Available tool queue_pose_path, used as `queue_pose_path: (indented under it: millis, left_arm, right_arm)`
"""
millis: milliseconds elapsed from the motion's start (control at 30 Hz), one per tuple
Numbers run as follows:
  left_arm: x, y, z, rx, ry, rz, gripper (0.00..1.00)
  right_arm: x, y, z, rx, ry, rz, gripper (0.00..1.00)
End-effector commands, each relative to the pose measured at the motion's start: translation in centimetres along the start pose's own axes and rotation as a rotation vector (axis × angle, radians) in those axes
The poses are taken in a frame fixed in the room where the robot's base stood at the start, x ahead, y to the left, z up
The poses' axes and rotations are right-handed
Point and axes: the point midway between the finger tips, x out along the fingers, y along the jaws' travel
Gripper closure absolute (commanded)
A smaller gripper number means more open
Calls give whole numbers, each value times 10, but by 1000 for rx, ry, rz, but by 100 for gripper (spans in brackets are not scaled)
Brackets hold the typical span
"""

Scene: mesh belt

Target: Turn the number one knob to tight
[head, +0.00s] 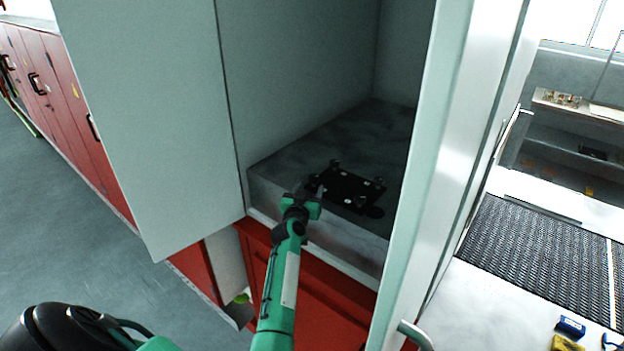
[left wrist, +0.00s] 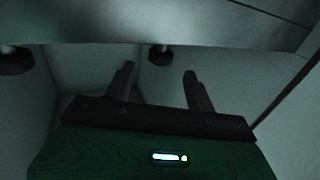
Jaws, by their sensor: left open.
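A black plate (head: 352,190) with small knobs at its corners lies on the grey slab inside the open cabinet. I cannot read any numbers, so I cannot tell which knob is number one. My left gripper (head: 314,188) reaches in from below, close to the plate's near left edge. In the left wrist view its two fingers (left wrist: 160,74) are apart with nothing between them. A dark round knob (left wrist: 160,55) shows just beyond and between the fingertips, not held. Another dark knob (left wrist: 15,61) is at the left edge. My right gripper is not in view.
The grey slab (head: 275,185) is bare around the plate. An open cabinet door (head: 150,110) stands left of my arm and a pale upright frame (head: 440,150) stands right. The black mesh belt (head: 540,255) runs at the far right, with a blue box (head: 571,326) near it.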

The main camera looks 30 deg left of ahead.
Motion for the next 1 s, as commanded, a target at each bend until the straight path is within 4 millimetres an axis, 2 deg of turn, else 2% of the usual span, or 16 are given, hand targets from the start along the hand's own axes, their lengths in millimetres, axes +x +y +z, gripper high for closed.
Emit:
queue_pose_path:
  millis: [100, 300, 500, 767, 1000]
  left_arm:
    - [17, 0, -2, 1, -1, 0, 45]
    - [36, 0, 0, 1, -1, 1, 45]
    - [44, 0, 0, 0, -1, 0, 45]
    - [44, 0, 0, 0, -1, 0, 45]
    - [44, 0, 1, 0, -1, 0, 89]
  right_arm:
    - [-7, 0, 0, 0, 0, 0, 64]
    - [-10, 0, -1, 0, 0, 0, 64]
    - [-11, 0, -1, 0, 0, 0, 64]
    - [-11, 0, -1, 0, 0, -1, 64]
    - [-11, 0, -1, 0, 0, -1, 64]
